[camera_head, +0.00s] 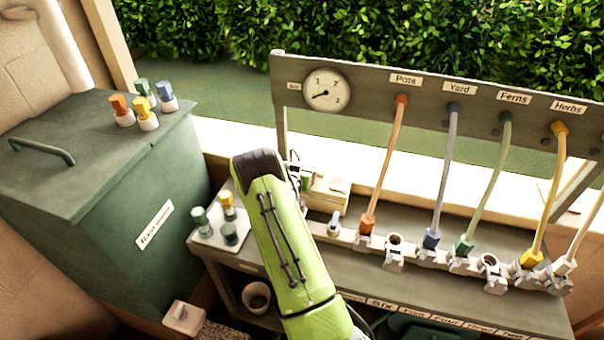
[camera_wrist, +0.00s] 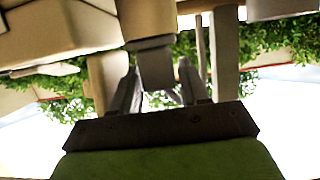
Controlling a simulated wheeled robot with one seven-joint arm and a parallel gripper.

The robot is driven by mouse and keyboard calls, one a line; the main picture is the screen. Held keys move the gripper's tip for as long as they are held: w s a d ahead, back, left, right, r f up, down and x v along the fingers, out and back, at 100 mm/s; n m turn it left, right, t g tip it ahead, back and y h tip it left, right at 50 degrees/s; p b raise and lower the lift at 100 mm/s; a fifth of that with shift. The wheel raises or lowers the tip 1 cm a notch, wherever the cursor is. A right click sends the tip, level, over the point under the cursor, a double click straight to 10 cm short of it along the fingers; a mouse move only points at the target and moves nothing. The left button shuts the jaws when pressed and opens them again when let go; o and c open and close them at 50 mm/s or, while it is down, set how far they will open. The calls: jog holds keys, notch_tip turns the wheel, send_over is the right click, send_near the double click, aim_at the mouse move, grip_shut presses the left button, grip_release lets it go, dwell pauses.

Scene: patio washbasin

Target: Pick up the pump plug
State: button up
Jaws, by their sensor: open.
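My gripper (camera_wrist: 158,88) is open in the wrist view, its two grey fingers spread. A grey-beige upright piece (camera_wrist: 155,62) shows between or behind them; I cannot tell what it is or whether they touch it. In the head view my green arm hides most of the gripper. No plug there is readably marked as the pump's. A pale plug (camera_head: 564,266) on a cream hose sits at the right end of the bench row. A small white and bluish plug (camera_head: 335,223) stands just right of my arm.
Orange (camera_head: 367,225), blue (camera_head: 431,238), green (camera_head: 464,245) and yellow (camera_head: 530,258) hose plugs sit in the bench row, their hoses rising to a labelled panel (camera_head: 430,95) with a gauge. A green chest (camera_head: 90,165) with capped fittings stands left. A tray (camera_head: 212,240) holds more fittings.

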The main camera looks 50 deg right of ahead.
jog(key=c, duration=0.7)
